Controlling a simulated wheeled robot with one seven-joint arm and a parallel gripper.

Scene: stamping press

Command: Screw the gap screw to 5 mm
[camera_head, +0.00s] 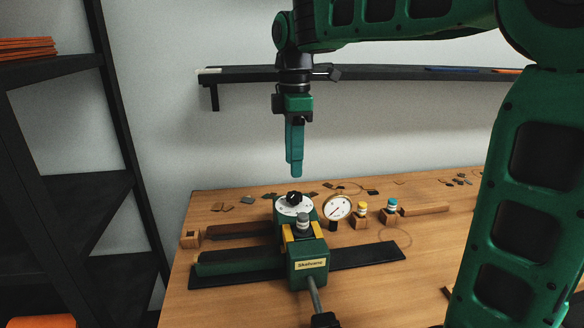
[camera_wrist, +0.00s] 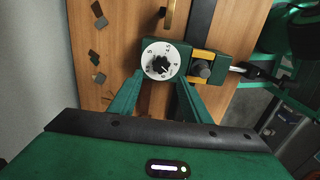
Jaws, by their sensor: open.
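The gap screw is a black knob (camera_head: 294,198) on a round white dial (camera_head: 284,210) atop the green press (camera_head: 308,262). In the wrist view the knob (camera_wrist: 159,66) sits in the middle of the numbered dial (camera_wrist: 149,52). Its pointer mark seems to point toward the lower right; the exact reading is too small to tell. My gripper (camera_head: 295,172) points straight down above the knob, clear of it. In the wrist view my open gripper (camera_wrist: 160,84) has its fingers apart, one on each side of the dial's lower part, with nothing between them.
A round gauge (camera_head: 337,207) stands right of the press, beside two small capped bottles (camera_head: 362,209) (camera_head: 392,206) on wooden blocks. A grey-topped post (camera_head: 303,220) and a lever (camera_head: 315,295) are in front of the dial. Scraps lie on the wooden table (camera_head: 235,200). A wall shelf (camera_head: 400,74) runs behind.

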